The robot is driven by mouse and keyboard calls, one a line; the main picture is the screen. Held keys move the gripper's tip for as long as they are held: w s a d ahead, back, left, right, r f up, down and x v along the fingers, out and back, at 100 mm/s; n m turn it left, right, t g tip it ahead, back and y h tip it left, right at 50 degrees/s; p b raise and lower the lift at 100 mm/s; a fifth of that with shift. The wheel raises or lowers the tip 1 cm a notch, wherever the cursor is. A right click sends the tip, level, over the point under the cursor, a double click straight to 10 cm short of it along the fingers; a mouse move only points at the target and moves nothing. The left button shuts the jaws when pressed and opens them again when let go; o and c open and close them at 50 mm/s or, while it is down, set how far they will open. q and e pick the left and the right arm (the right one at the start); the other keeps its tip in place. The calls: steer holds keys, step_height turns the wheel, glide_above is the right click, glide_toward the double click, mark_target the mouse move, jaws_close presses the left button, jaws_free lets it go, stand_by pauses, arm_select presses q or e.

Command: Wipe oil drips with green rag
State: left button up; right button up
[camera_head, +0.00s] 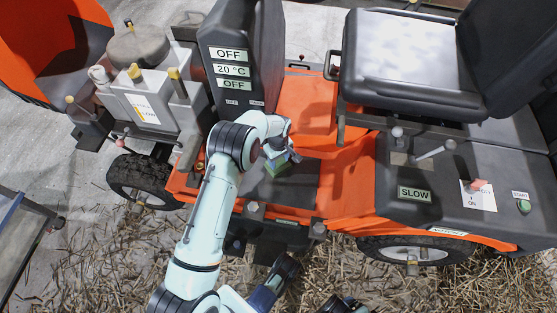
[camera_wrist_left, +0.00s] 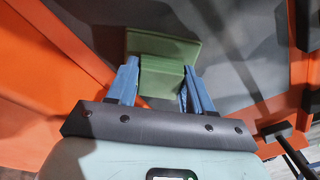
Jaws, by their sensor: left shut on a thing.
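My left gripper (camera_head: 283,160) reaches over the dark footwell floor of the orange vehicle. In the left wrist view, its two blue fingers (camera_wrist_left: 160,85) are shut on the green rag (camera_wrist_left: 162,80), which looks like a folded, blocky pad. The rag also shows in the head view (camera_head: 278,167), low over the footwell plate (camera_head: 288,192). I cannot tell whether it touches the plate. No oil drips can be made out clearly; dark patches on the grey surface may be shadow.
A black console (camera_head: 243,60) with OFF and 20 °C labels stands behind the footwell. The seat (camera_head: 408,55) is at the right, beside a dark side panel (camera_head: 440,185) with levers. A grey engine block (camera_head: 150,100) is at the left. Straw (camera_head: 120,255) covers the ground in front.

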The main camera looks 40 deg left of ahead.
arm_select(q)
steer(key=shift+r+p, duration=1.1)
steer(key=shift+r, duration=1.1)
steer(key=shift+r+p, duration=0.3)
steer(key=shift+r, duration=0.5)
arm_select(e)
steer(key=r, duration=0.3)
steer(key=shift+s+a+r, duration=0.15)
steer(key=shift+s, duration=0.25)
arm_select(q)
steer(key=shift+r+p, duration=0.75)
steer(key=shift+r, duration=0.75)
arm_select(e)
steer(key=shift+w+r, duration=0.1)
steer(key=shift+r, duration=0.75)
